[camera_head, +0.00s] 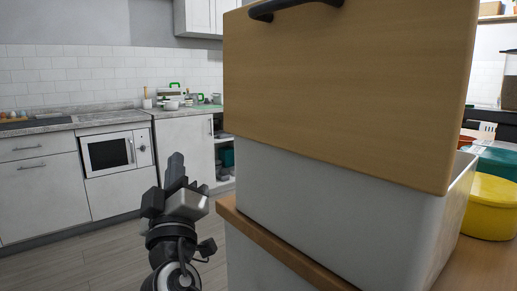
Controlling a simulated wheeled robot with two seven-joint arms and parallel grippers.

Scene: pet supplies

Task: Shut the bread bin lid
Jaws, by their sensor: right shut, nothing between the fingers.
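The bread bin (335,215) is a white box close in front of me, on the right half of the head view, standing on a wooden surface. Its wooden lid (345,100) shows as a broad light-brown panel rising above the white body, with a black handle (295,8) at the top edge, partly cut off by the frame. The lid looks raised, though its exact angle is hard to tell. My right gripper (176,168) points upward, left of the bin and apart from it in the picture. Its fingers are together and empty. My left gripper is not in view.
A yellow round container (490,208) and a teal one (495,162) stand right of the bin. The wooden counter edge (275,248) runs below it. Open floor (110,262) lies at left, before white cabinets with a microwave (110,152).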

